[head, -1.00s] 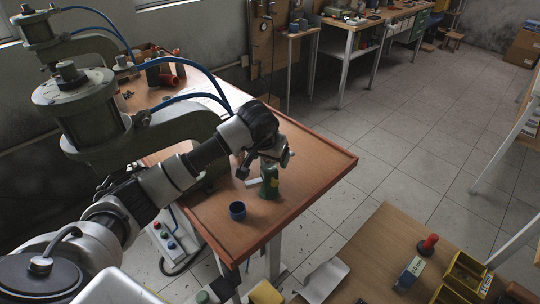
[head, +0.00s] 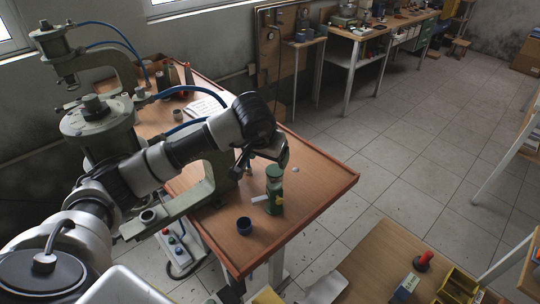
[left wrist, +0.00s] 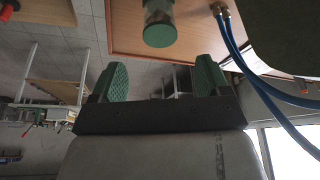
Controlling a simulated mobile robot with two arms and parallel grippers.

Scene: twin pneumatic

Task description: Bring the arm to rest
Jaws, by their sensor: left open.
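My left arm reaches in from the left over the wooden workbench (head: 305,200). Its gripper (head: 243,165) is above the bench, behind and left of a green canister-like object (head: 274,190), apart from it. In the left wrist view the two green-padded fingers (left wrist: 160,82) are spread with nothing between them. A container with a green cap (left wrist: 158,30) shows beyond them there. My right gripper is in neither view.
A large press (head: 92,128) with blue hoses stands left of the arm, close to it. A second table (head: 385,258) is at lower right. Open tiled floor (head: 400,150) lies to the right.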

